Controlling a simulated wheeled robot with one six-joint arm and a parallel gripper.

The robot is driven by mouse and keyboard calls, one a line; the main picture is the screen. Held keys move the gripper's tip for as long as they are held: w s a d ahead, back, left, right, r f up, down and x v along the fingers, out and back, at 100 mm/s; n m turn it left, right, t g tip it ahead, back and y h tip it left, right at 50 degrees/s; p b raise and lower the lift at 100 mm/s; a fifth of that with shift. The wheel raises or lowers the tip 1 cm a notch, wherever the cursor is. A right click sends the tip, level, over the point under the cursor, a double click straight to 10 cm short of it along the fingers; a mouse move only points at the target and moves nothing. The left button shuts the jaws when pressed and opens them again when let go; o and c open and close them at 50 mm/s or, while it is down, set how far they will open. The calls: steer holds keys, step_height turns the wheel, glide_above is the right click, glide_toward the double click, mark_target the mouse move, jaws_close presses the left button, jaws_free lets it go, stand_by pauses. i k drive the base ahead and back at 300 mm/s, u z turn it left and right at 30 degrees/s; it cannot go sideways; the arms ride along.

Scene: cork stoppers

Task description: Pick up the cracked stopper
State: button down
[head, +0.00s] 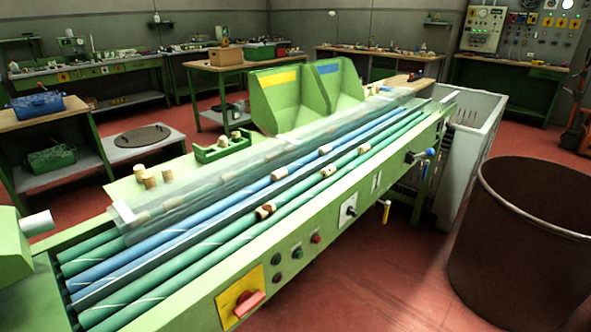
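Several cork stoppers lie on the long rollers of a green sorting machine. One stopper (265,211) on the front green rollers shows a dark brown patch, but I cannot tell whether it is a crack. Farther along the same rollers lies a pale stopper (329,171) with brown marks. On the blue rollers lie a plain tan stopper (278,175) and another stopper (325,149). More pale shapes show blurred under the clear cover. My gripper is not in view.
Three stoppers (149,181) stand on the machine's back ledge beside a green tray (222,147) holding stoppers. A clear cover (200,195) lies over the back rollers. Two green bins (290,100) stand behind. A brown drum (525,245) stands at right. The red floor in front is clear.

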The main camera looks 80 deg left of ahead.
mark_target(362, 150)
steer(key=u, duration=2.75)
